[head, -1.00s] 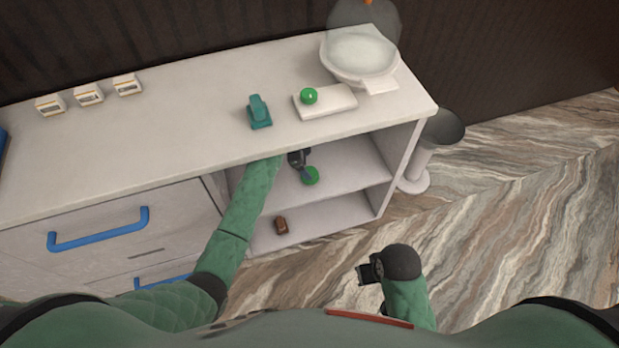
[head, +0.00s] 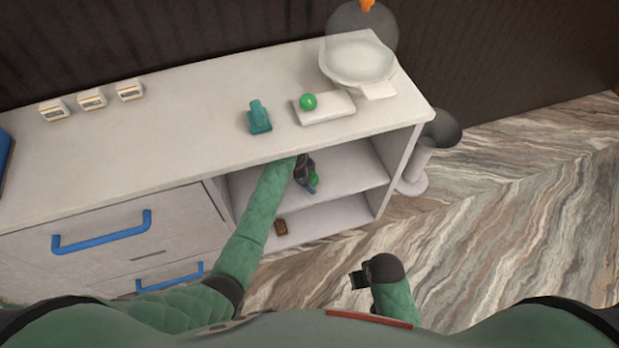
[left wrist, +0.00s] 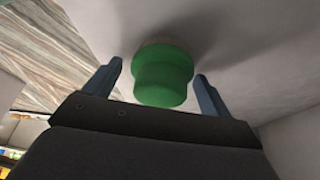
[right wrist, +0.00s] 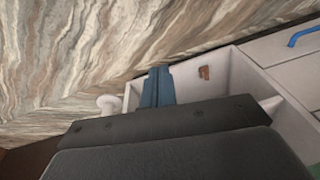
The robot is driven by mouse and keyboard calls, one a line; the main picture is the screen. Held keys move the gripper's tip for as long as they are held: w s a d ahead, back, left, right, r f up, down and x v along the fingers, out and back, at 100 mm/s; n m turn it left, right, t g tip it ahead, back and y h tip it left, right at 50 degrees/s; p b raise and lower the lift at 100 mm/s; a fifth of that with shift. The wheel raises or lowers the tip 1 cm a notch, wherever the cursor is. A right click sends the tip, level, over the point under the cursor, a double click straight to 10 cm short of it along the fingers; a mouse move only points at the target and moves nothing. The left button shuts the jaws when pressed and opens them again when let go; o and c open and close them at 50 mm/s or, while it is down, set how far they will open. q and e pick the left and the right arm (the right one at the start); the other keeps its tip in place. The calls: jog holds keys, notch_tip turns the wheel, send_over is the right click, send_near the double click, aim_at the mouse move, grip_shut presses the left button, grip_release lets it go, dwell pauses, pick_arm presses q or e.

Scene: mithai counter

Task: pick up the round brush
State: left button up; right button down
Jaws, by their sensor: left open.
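The round brush (head: 315,177) is green and stands on the upper shelf of the open cabinet, partly covered by my left gripper in the head view. In the left wrist view the round brush (left wrist: 163,80) shows a green stepped round body with a thin pale rim at the shelf surface. My left gripper (head: 309,186) is open, with one finger (left wrist: 115,72) to each side of the brush. Gaps show between both fingers and the brush. My right gripper (head: 357,280) is outside the cabinet, with its fingers (right wrist: 158,86) together and nothing visible between them.
The countertop (head: 200,120) hangs over the shelf. A small brown block (head: 281,227) lies on the lower shelf. A teal object (head: 259,117), a green ball (head: 308,101) on a white slab and a bowl (head: 357,62) stand on top. Drawers with blue handles (head: 102,231) are left.

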pick_arm(q)
jog(key=c, duration=1.1)
